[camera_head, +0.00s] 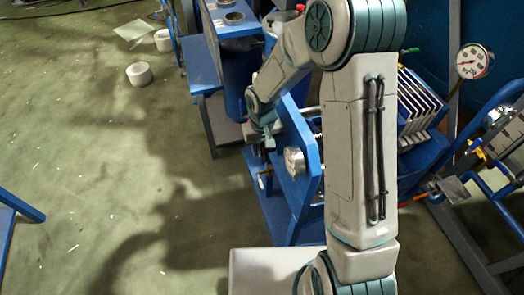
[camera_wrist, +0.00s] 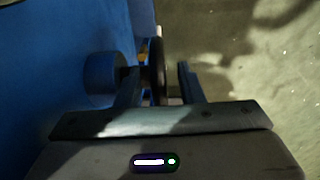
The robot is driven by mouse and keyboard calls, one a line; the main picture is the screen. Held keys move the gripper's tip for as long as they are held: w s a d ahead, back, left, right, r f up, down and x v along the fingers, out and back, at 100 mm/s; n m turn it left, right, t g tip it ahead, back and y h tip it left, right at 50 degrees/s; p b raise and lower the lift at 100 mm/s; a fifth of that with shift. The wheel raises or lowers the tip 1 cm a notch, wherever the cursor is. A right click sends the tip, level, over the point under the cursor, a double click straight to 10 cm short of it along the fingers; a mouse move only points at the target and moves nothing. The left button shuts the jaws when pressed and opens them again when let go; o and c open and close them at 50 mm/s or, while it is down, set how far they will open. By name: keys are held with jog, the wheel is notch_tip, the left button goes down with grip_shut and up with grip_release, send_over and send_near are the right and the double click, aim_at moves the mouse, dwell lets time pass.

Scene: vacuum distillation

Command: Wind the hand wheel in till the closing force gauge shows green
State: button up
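The hand wheel (camera_wrist: 158,68) shows nearly edge-on in the wrist view as a dark rim, with its shaft running left into a blue round housing (camera_wrist: 102,80). My gripper (camera_wrist: 160,84) is open, one finger on each side of the rim, with a visible gap to the right finger. In the head view my gripper (camera_head: 264,132) is at the left side of the blue press frame (camera_head: 300,140), and the wheel cannot be made out there. A round white gauge (camera_head: 294,160) sits on that frame; its needle and any green zone are too small to read.
Another dial gauge (camera_head: 474,61) with a red needle stands at the right. Blue-framed equipment with a stack of plates (camera_head: 420,105) is right of my arm. The green floor at left is mostly clear.

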jog(key=shift+f, duration=1.05)
grip_shut()
jog(key=shift+b, duration=0.35)
jog(key=shift+f+t+b, duration=0.25)
jog(key=shift+t+b, duration=0.25)
jog(key=shift+b, duration=0.65)
jog(key=t+b, duration=0.1)
jog(key=b, duration=0.2)
jog(key=shift+r+y, duration=0.15)
jog(key=shift+y, duration=0.25)
jog(key=shift+r+t, duration=0.15)
jog(key=shift+t, duration=0.15)
